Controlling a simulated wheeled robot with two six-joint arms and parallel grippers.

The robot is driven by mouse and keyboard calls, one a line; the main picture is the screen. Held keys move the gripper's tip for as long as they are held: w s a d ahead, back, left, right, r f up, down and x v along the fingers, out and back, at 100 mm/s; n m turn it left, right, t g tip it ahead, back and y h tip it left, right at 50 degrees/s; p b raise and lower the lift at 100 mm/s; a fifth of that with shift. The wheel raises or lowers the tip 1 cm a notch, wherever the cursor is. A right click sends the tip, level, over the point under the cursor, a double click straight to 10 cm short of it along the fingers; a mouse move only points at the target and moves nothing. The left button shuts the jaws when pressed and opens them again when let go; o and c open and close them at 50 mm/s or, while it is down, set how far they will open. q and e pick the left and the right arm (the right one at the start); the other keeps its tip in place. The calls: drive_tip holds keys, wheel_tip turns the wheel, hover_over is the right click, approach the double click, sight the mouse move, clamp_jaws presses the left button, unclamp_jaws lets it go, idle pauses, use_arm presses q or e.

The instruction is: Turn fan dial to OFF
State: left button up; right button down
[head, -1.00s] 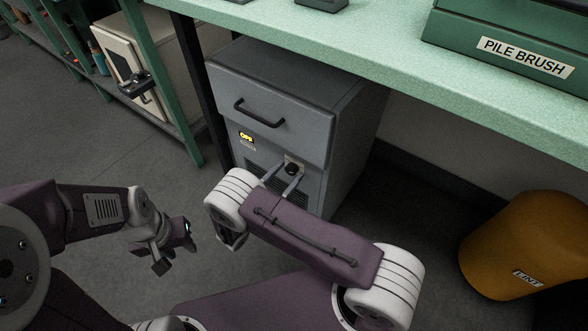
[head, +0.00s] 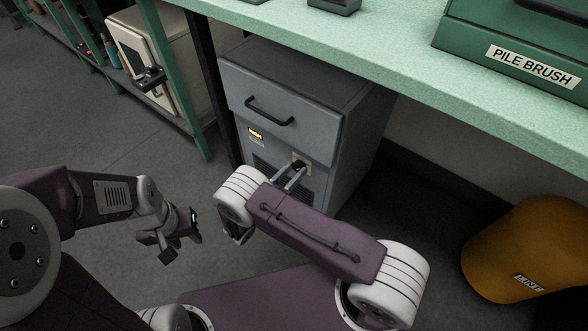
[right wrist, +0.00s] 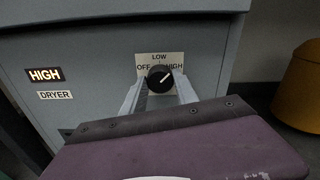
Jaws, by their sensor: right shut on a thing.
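The dial (right wrist: 160,78) is a round black knob on a pale plate marked OFF, LOW and HIGH, on the front of a grey cabinet. In the right wrist view its white pointer mark aims up and right, toward HIGH. A lit sign (right wrist: 44,75) reads HIGH, with a DRYER label (right wrist: 56,95) under it. No fan label shows. My right gripper (head: 295,170) is shut on the dial, one finger on each side; the knob is partly hidden in the head view. My left gripper (head: 182,246) is open and empty above the floor, left of my right arm.
The grey cabinet (head: 283,92) with a black drawer handle (head: 270,112) stands under a green bench top (head: 385,50). A yellow LINT bin (head: 530,245) stands at the right. A cream cabinet (head: 133,55) is at the far left. Floor at the left is clear.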

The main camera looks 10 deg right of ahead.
drive_tip(key=n+p, duration=0.1)
drive_tip(key=n, duration=0.3)
drive_tip(key=shift+n, duration=0.3)
drive_tip(key=n+p, duration=0.1)
drive_tip(key=n, duration=1.5)
drive_tip(key=shift+n, duration=0.3)
drive_tip(key=c, duration=0.9)
unclamp_jaws()
drive_tip(key=shift+c, duration=0.2)
